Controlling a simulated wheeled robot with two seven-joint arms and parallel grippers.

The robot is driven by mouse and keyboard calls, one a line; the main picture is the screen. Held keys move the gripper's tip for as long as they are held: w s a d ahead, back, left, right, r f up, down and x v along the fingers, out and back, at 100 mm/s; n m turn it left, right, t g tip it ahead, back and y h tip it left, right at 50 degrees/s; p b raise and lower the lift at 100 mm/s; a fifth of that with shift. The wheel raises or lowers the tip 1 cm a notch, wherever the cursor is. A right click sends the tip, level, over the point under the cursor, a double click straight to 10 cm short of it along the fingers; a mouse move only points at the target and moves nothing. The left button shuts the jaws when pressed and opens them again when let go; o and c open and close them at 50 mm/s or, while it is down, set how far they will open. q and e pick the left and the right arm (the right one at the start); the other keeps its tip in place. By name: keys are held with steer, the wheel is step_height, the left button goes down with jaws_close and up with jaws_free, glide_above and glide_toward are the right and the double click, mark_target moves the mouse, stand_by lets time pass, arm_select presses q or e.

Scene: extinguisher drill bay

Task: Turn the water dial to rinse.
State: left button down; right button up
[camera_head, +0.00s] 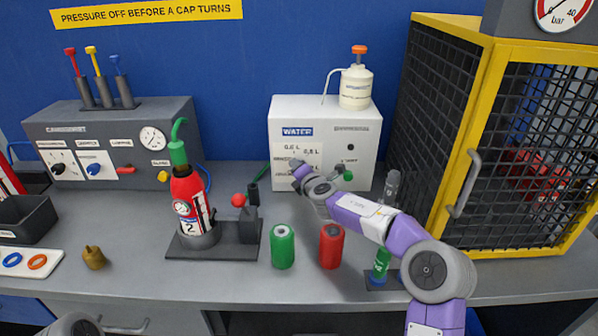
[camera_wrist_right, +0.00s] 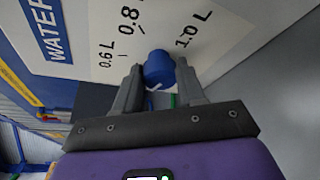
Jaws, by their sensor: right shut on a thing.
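The white water box (camera_head: 362,112) stands at the back of the bench with a blue "WATER" label and a printed litre scale. In the right wrist view its blue dial (camera_wrist_right: 158,68) sits between the fingers of my right gripper (camera_wrist_right: 160,82), which is shut on it. The scale marks 0.6 L, 0.8 and 1.0 L show around the dial. No rinse mark is readable, and I cannot tell where the dial points. In the head view my right gripper (camera_head: 299,170) is at the box front, and the dial is hidden there. My left gripper is not in view.
A red extinguisher (camera_head: 187,195) stands in a grey holder left of my right arm. Green (camera_head: 283,247) and red (camera_head: 331,247) cylinders stand in front of the box. A yellow-framed mesh cage (camera_head: 470,130) is at right. A white bottle (camera_head: 356,88) stands on the box.

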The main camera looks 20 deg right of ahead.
stand_by(0.4)
steer(key=o, duration=1)
steer(key=shift+o, duration=0.2)
steer(key=shift+s, duration=0.1)
steer(key=v, duration=0.7)
steer(key=shift+s, duration=0.25)
steer(key=shift+r, duration=0.1)
